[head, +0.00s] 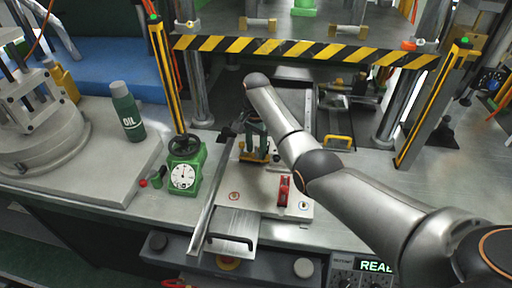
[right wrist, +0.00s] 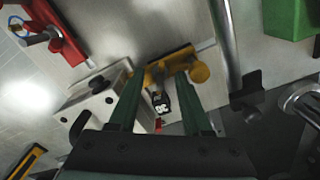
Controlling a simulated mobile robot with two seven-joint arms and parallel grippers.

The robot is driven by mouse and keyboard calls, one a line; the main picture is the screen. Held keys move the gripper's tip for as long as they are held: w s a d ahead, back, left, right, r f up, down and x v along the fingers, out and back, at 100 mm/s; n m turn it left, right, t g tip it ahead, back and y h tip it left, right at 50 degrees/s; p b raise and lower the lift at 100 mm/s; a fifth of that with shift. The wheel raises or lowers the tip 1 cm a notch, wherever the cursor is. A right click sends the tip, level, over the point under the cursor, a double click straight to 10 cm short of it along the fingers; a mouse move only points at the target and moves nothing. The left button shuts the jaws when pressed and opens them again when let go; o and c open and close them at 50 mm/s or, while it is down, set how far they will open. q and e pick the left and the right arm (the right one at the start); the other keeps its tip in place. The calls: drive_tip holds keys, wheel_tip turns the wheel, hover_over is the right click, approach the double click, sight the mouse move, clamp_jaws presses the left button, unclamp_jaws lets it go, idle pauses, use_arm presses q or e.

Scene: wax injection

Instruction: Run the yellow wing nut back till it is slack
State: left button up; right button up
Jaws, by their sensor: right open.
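The yellow wing nut (right wrist: 180,68) shows in the right wrist view, with a wide wing and a rounded end, beside a pale block (right wrist: 98,97). My right gripper (right wrist: 160,82) is open, its two dark green fingers reaching toward the wing nut, one on each side of its middle. I cannot tell whether they touch it. A dark piece with white marks (right wrist: 161,104) shows between the fingers. In the head view the yellow wing nut (head: 249,157) shows low beside the fingers of my right gripper (head: 260,150), partly hidden by them. My left gripper is out of view.
A red clamp (head: 284,190) stands on the plate to the right. A green dial gauge (head: 184,176) and an oil bottle (head: 127,112) stand to the left. A long metal rail (head: 212,195) runs close by. A striped bar (head: 300,49) crosses behind.

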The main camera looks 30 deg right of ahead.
drive_tip(key=shift+c, duration=0.2)
clamp_jaws()
idle(0.4)
